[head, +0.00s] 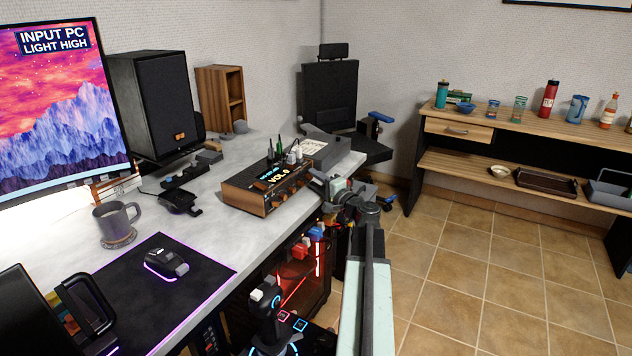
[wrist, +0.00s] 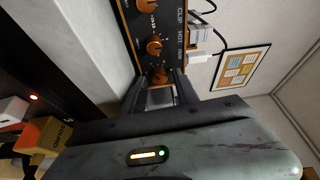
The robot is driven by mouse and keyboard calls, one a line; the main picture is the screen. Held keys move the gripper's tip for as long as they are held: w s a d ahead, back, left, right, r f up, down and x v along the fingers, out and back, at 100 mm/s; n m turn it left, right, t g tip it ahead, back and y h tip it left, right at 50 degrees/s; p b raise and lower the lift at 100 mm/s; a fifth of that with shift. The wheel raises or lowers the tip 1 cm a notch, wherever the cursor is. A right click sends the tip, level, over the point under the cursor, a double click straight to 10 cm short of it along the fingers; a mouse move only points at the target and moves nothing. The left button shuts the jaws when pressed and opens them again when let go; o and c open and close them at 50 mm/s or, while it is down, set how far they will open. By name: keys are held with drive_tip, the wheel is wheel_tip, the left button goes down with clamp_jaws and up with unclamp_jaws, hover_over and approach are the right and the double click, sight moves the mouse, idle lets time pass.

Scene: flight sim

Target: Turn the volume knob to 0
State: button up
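The amplifier (head: 262,197) is a wood-sided box on the desk, with a lit display (head: 277,182) reading "VOL" and a digit too small to read surely, perhaps 6. In the wrist view its dark front panel (wrist: 172,24) carries orange knobs. The end knob (wrist: 160,74) lies at my gripper (wrist: 160,82), between the fingertips; I cannot tell whether they touch it. Another knob (wrist: 154,46) sits just beyond. Which knob is the volume knob cannot be read. In the head view my gripper (head: 322,180) is at the amplifier's right end, partly hidden by my wrist.
A dark box (head: 325,150) and small bottles stand behind the amplifier. A speaker (head: 150,100), mug (head: 117,222) and mouse (head: 166,262) are on the desk to the left. A glowing PC case (head: 305,290) and joystick (head: 267,310) are below the desk edge. Tiled floor is free at right.

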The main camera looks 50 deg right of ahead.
drive_tip(key=shift+r, duration=0.1)
drive_tip(key=shift+r+m+g+p, duration=0.4)
drive_tip(key=shift+m+p, duration=0.5)
drive_tip(key=shift+p, duration=0.3)
drive_tip(key=m+p, duration=0.1)
drive_tip(key=m+g+p, duration=0.1)
drive_tip(key=m+p, duration=0.1)
drive_tip(key=shift+d+r+y+p, duration=0.2)
drive_tip(key=shift+y+p, duration=0.1)
drive_tip(key=shift+y, duration=0.1)
drive_tip(key=m+p, duration=0.1)
drive_tip(key=m, duration=0.1)
drive_tip(key=m+g+y+p, duration=0.1)
drive_tip(key=p, duration=0.1)
drive_tip(key=shift+d+m+g, duration=0.2)
drive_tip(key=shift+m+g, duration=0.1)
drive_tip(key=shift+m, duration=0.1)
drive_tip(key=m+y, duration=0.1)
drive_tip(key=m+g+p, duration=0.1)
drive_tip(key=m+y+p, duration=0.1)
drive_tip(key=shift+w+d+r+m+y, duration=0.1)
drive_tip(key=shift+w+d+m+y, duration=0.05)
drive_tip(key=shift+d+m+y, duration=0.15)
drive_tip(key=p+v, duration=0.2)
drive_tip(key=v, duration=0.5)
drive_tip(key=shift+s+a+p, duration=0.2)
drive_tip(key=shift+s+p, duration=0.1)
drive_tip(key=shift+s, duration=0.15)
